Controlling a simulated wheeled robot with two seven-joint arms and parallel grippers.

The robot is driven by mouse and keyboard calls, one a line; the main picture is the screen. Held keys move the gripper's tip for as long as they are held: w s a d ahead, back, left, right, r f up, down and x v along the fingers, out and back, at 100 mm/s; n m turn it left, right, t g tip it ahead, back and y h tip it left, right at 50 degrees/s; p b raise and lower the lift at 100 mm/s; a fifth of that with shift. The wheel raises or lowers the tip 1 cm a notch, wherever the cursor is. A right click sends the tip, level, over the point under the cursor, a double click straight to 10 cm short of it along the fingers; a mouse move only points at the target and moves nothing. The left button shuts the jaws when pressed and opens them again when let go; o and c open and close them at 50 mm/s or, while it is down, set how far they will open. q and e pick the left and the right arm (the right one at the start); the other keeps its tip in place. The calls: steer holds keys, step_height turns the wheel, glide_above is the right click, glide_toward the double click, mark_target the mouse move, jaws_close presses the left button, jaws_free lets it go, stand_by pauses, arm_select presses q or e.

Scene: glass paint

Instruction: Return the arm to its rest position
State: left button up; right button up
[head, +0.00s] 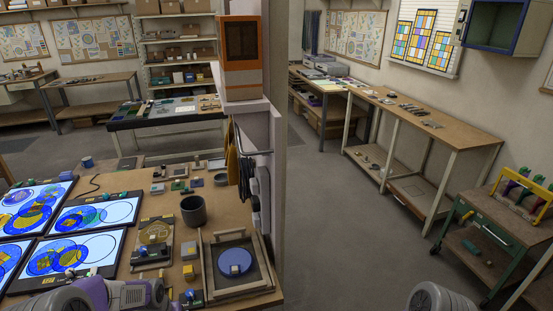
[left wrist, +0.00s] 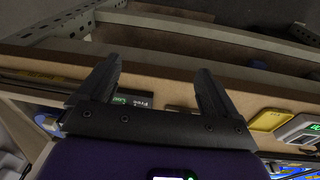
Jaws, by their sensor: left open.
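In the left wrist view my left gripper (left wrist: 155,78) is open, with its two dark fingers spread apart and nothing between them. A wooden table edge (left wrist: 190,62) lies beyond the fingers. In the head view purple and grey parts of my left arm show at the bottom left, at the near edge of the workbench (head: 225,205); the fingertips cannot be made out there. A rounded grey part of mine shows at the bottom right. My right gripper is not in view.
The bench holds lit panels with blue and yellow glass designs (head: 95,213), a dark cup (head: 193,210) and a framed tray with a blue disc (head: 236,262). A pillar (head: 262,150) stands behind. A green cart (head: 500,225) is at right. Floor (head: 350,240) between is clear.

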arm_select(q)
steer(key=s+d+f+h, duration=0.1)
steer(key=s+d+f, duration=0.6)
steer(key=d, duration=0.3)
steer(key=s+d+f+h, duration=0.2)
steer(key=s+d+f, duration=0.6)
steer(key=d, duration=0.3)
steer(key=shift+s+f+g+h, duration=0.2)
steer(key=shift+f+g+h, duration=0.15)
steer(key=shift+f, duration=0.5)
